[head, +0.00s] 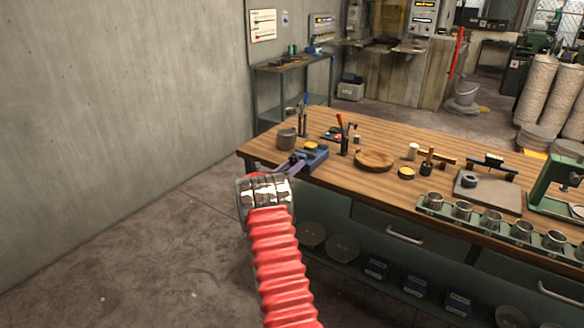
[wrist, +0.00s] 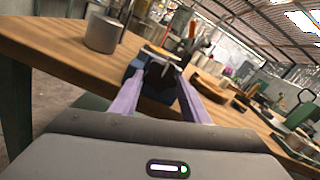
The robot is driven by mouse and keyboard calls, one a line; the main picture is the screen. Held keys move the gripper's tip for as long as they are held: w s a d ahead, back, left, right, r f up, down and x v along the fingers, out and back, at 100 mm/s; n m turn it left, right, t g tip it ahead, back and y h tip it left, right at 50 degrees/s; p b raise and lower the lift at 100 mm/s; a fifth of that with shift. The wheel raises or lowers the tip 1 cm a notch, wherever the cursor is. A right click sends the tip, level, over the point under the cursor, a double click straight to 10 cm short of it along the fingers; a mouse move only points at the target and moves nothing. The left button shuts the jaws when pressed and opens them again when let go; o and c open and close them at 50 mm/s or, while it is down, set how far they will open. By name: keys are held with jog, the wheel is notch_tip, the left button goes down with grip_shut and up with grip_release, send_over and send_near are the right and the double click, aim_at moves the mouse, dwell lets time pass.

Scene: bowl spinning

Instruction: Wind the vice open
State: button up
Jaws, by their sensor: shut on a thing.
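A small blue vice (head: 313,155) stands at the near left edge of the wooden bench. It also shows in the wrist view (wrist: 150,104), between and beyond my purple fingers. My gripper (head: 297,164) reaches the vice from the front. In the wrist view my gripper (wrist: 162,70) has its two fingers at the vice's front end, shut on the vice handle. The handle is mostly hidden by the fingers, and its angle cannot be made out. How far apart the vice jaws stand is too small to tell.
A grey cylindrical pot (head: 287,138) stands left of the vice on the bench (head: 345,165). Upright tools and a round wooden bowl (head: 375,159) are to the right. A row of metal cups (head: 462,211) lines the front edge. The floor at left is clear.

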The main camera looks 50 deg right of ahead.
jog(key=shift+a+f, duration=0.1)
jog(key=shift+f, duration=0.35)
jog(key=o, duration=1.1)
jog(key=shift+r, duration=0.25)
jog(key=shift+c, duration=0.2)
jog(key=shift+r, duration=0.1)
jog(key=s+a, duration=0.1)
jog(key=a, duration=1.2)
jog(key=shift+a, duration=0.3)
jog(key=shift+s, duration=0.1)
